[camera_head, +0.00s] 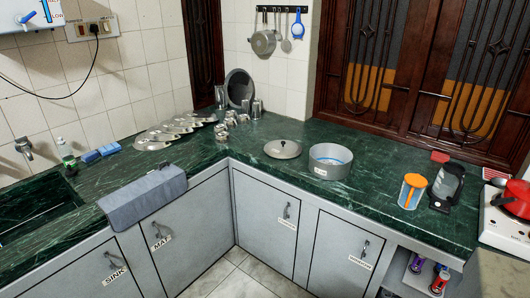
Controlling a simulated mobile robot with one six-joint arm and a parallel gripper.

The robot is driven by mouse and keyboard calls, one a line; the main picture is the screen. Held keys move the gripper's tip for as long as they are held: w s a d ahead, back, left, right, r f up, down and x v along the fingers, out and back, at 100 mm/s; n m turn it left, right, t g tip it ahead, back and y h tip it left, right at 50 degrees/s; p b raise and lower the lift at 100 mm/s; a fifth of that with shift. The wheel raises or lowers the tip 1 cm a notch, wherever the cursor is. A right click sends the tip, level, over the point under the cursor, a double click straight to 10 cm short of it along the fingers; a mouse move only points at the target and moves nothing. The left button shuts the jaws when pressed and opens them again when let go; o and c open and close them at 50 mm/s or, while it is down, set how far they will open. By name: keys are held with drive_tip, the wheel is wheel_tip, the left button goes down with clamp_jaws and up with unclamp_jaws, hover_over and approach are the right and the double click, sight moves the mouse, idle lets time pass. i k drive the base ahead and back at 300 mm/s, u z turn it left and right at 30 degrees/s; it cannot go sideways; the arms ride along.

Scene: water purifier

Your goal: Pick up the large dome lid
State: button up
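A round grey lid (283,149) with a small knob on top lies on the green marble counter (240,158), near the inner corner's front edge. It looks shallowly domed and is the only knobbed lid lying clear in view. A wide grey pot (330,165) with a white label stands just right of it, open at the top, with something blue inside. My gripper is not in view.
Steel plates and cups (175,133) stand at the back left. A grey cloth (143,197) hangs over the left counter edge. An orange-topped jar (411,190), a black stand (446,187) and a stove with a red pot (516,197) are at right. Floor (235,275) shows between the cabinets.

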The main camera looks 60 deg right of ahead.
sight(279, 149)
drive_tip(key=u, duration=0.85)
drive_tip(key=k, duration=0.8)
drive_tip(key=z, duration=1.8)
drive_tip(key=i, duration=0.65)
drive_tip(key=u, duration=0.2)
